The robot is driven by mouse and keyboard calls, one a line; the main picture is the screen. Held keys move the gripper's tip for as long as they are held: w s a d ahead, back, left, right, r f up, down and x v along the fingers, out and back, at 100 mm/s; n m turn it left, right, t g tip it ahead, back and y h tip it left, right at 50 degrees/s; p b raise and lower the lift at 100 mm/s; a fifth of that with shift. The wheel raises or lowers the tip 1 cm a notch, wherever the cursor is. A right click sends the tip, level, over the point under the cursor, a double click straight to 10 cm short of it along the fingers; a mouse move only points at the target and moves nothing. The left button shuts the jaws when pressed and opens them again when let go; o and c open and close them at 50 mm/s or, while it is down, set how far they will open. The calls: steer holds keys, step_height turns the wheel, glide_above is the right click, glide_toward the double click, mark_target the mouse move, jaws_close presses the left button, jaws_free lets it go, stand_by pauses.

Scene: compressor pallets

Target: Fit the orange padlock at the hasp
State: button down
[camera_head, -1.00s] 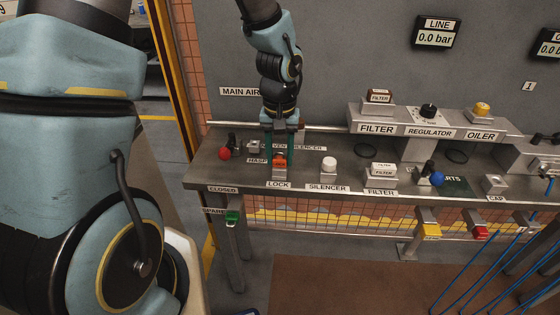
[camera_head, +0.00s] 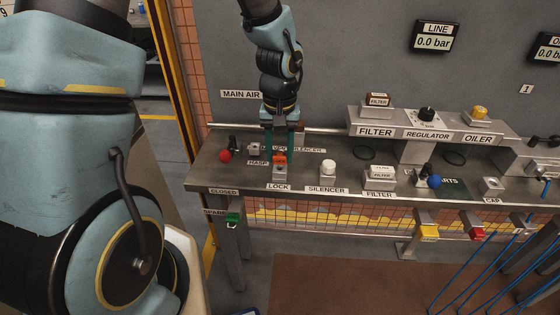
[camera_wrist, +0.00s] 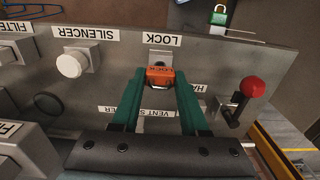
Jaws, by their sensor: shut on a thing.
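The orange padlock (camera_head: 279,159) is between the green fingers of my gripper (camera_head: 279,157), which is shut on it. In the wrist view the padlock (camera_wrist: 160,76) sits at the fingertips of my gripper (camera_wrist: 161,80), its lettered face showing. It is at the metal stand labelled LOCK (camera_head: 279,174); in the head view it appears just above the stand top, though I cannot tell if they touch. The hasp (camera_head: 253,148) is a small metal piece left of my gripper, behind the HASP label, next to the red-knobbed lever (camera_head: 225,156). My fingers partly cover the labels behind.
The white silencer (camera_head: 328,167) stands on its block right of the padlock. Further right are a filter block (camera_head: 381,178) and a blue-knobbed lever (camera_head: 435,181). A green padlock (camera_head: 232,217) hangs at the bench front. Bare bench top (camera_head: 205,180) shows at the left.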

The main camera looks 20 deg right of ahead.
steer(key=shift+r+p, duration=1.6)
steer(key=shift+r, duration=0.55)
